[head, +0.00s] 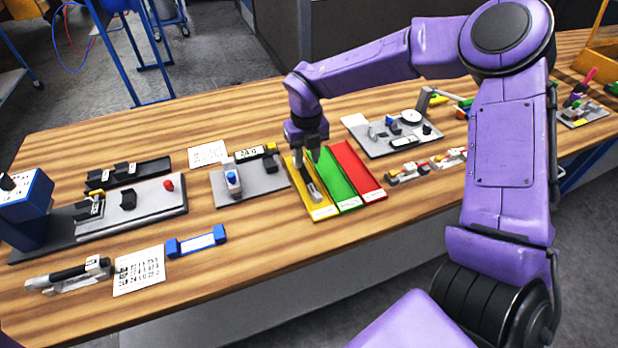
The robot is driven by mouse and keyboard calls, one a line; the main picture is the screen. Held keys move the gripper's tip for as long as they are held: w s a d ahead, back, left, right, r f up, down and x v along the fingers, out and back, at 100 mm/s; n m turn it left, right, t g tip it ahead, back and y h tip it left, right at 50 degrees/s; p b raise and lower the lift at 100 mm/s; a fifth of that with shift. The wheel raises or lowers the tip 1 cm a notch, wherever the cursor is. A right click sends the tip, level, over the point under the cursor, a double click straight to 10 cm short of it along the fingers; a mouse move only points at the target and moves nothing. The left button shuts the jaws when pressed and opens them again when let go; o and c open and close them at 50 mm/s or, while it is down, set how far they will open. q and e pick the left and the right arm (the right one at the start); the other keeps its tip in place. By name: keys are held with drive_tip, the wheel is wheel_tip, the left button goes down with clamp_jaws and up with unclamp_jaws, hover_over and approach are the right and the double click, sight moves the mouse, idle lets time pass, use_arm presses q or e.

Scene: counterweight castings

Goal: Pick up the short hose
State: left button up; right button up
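A short dark piece with a grey end (312,189), which may be the short hose, lies lengthwise in the yellow tray (323,212). My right gripper (307,160) points down over the back part of the yellow and green trays, close to the far end of this piece. Its fingers are small here, and I cannot tell whether they touch or grip the piece. Another dark rod (68,275) rests on a light grey holder at the front left of the table. My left gripper is not in view.
The green tray (347,205) and red tray (372,194) adjoin the yellow one. A grey fixture plate (262,187) stands left of them, another (385,148) behind right. A blue-ended block (197,242) and printed card (139,270) lie front left. Wood in front of the trays is clear.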

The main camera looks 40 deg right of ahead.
sight(306, 173)
drive_tip(key=f+p, duration=0.1)
drive_tip(key=f, duration=0.2)
drive_tip(key=w+f+p, duration=0.1)
drive_tip(key=f, duration=0.2)
drive_tip(key=shift+w, duration=0.1)
drive_tip(key=shift+s, duration=0.3)
drive_tip(key=shift+r, duration=0.1)
drive_tip(key=shift+c, duration=0.9)
clamp_jaws()
